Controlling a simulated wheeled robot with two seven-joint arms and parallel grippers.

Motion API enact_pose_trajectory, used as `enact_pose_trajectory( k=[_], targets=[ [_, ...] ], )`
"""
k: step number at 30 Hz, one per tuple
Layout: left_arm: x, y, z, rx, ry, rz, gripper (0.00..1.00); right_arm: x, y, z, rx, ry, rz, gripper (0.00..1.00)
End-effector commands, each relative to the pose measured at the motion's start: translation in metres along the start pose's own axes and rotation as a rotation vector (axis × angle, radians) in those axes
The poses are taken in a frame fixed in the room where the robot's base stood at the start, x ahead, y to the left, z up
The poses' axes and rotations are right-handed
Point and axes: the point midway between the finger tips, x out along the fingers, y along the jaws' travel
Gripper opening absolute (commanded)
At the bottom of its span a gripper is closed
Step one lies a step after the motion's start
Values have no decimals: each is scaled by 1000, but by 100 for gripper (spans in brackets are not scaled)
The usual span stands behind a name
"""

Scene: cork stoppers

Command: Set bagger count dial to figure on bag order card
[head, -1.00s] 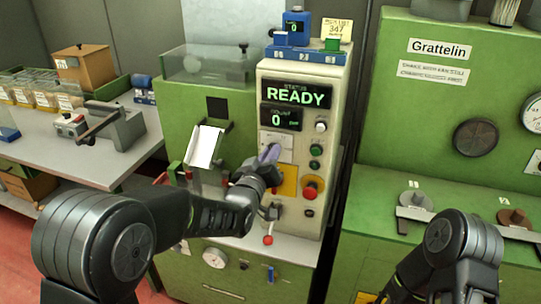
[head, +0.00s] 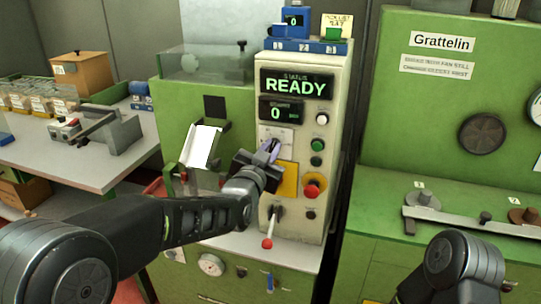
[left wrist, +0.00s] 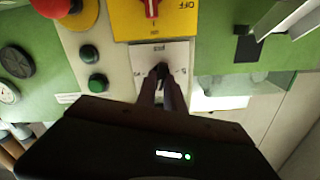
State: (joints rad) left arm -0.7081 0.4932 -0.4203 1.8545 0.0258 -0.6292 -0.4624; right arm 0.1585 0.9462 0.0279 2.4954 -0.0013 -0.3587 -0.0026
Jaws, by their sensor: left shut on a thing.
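The count dial (left wrist: 161,72) is a small dark knob on a white plate (left wrist: 176,53) on the cream control panel. In the head view the plate (head: 268,134) sits below the count display (head: 282,113), which reads 0. My left gripper (head: 272,150) is at the plate; in the left wrist view its fingers (left wrist: 162,82) are shut on the knob and hide part of it and its scale.
Beside the dial are a red rotary switch on a yellow plate (left wrist: 151,8), green buttons (head: 317,145) and a red emergency button (head: 313,186). A red-tipped lever (head: 267,243) hangs below.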

Motion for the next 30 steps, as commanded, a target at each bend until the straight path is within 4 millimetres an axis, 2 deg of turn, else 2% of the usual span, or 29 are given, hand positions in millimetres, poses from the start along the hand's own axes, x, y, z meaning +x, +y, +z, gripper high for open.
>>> enact_pose_trajectory(
  k=[9,26,27,30],
  targets=[
    [0,2,1,177,0,1,0,8,3,0,0,0,0,36],
    [0,1,0,220,-1,1,0,9,3,0,0,0,0,36],
    [0,1,0,220,0,1,14,9,3,0,0,0,0,36],
    [0,1,0,219,0,1,22,9,3,0,0,0,0,36]
  ],
)
